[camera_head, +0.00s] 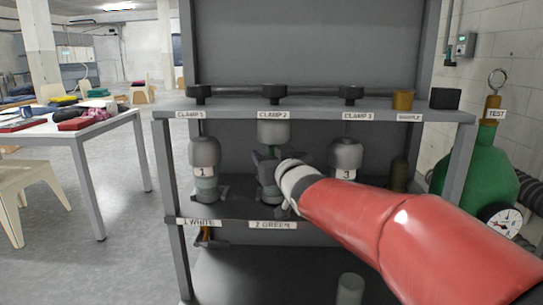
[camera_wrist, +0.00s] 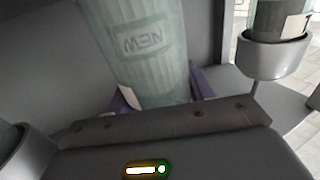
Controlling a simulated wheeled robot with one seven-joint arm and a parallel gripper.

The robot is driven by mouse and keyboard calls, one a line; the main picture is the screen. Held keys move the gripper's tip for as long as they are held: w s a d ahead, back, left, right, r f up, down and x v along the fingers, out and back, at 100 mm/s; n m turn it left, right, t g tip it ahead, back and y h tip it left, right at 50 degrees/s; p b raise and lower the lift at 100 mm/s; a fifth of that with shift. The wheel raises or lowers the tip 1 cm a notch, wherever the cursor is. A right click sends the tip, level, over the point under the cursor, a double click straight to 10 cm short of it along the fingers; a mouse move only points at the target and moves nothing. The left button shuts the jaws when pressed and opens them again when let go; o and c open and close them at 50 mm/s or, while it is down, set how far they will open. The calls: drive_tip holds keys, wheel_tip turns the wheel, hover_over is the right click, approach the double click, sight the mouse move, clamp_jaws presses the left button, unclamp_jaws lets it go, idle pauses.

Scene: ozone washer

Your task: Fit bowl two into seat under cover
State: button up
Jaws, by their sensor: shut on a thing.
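In the head view, the middle cover (camera_head: 273,133) hangs under the CLAMP 2 label, with a narrow greenish part showing below it. Bowl two (camera_head: 268,188) stands upright beneath that cover, partly hidden by my wrist. My gripper (camera_head: 267,167) is shut on it, with purple fingers at its sides. In the wrist view, a pale green, ribbed, translucent cylinder (camera_wrist: 145,45) with raised lettering is between the purple fingers. I cannot tell from these views whether the bowl's rim touches the seat.
Unit 1 (camera_head: 205,160) hangs to the left and unit 3 (camera_head: 346,155) to the right, close to my wrist. The upper shelf carries black clamp knobs (camera_head: 274,92). A translucent cylinder (camera_head: 350,289) stands low in front. A green tank (camera_head: 475,165) is at right.

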drive_tip(key=shift+w+f, duration=0.2)
idle(0.6)
drive_tip(key=o, duration=1.6)
drive_tip(key=shift+o, duration=0.2)
drive_tip(key=b+v, duration=0.1)
drive_tip(key=v, duration=0.6)
drive_tip(key=shift+s+d, duration=0.15)
drive_tip(key=shift+s, duration=0.25)
